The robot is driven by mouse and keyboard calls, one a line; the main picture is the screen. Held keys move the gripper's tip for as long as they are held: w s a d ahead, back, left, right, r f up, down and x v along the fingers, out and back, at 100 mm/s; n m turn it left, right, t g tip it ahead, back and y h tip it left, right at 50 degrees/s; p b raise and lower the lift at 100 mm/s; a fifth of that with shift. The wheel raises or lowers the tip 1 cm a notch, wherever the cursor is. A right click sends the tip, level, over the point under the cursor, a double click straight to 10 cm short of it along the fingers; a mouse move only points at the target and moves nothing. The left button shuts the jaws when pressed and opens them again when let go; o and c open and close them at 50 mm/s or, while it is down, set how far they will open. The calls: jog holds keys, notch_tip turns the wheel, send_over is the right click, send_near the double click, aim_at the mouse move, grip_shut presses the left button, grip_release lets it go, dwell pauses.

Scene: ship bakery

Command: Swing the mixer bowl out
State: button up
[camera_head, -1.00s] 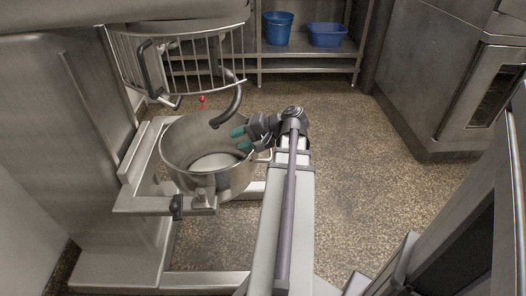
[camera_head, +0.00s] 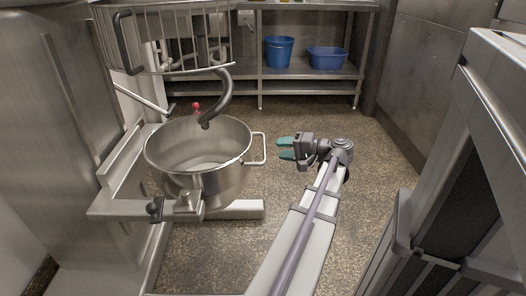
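The steel mixer bowl (camera_head: 203,182) sits upright and empty in its cradle (camera_head: 120,206) on the mixer at the left. Its loop handle (camera_head: 264,149) sticks out on the right side. The dough hook (camera_head: 222,100) hangs above the bowl, under the wire guard (camera_head: 170,45). My gripper (camera_head: 283,148), with teal fingertips, points left towards the handle. A small gap shows between the fingertips and the handle. The two fingertips look close together, but I cannot tell whether they are shut. Nothing shows held between them.
A steel shelf rack (camera_head: 300,72) at the back holds a blue bucket (camera_head: 278,51) and a blue tub (camera_head: 327,58). A red knob (camera_head: 196,106) shows behind the bowl. Steel equipment stands close on the right. The speckled floor (camera_head: 385,150) around my arm is clear.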

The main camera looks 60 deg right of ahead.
aim_at(264, 145)
jog(key=b+x, duration=0.1)
jog(key=x, duration=0.6)
jog(key=shift+c, duration=0.5)
grip_shut()
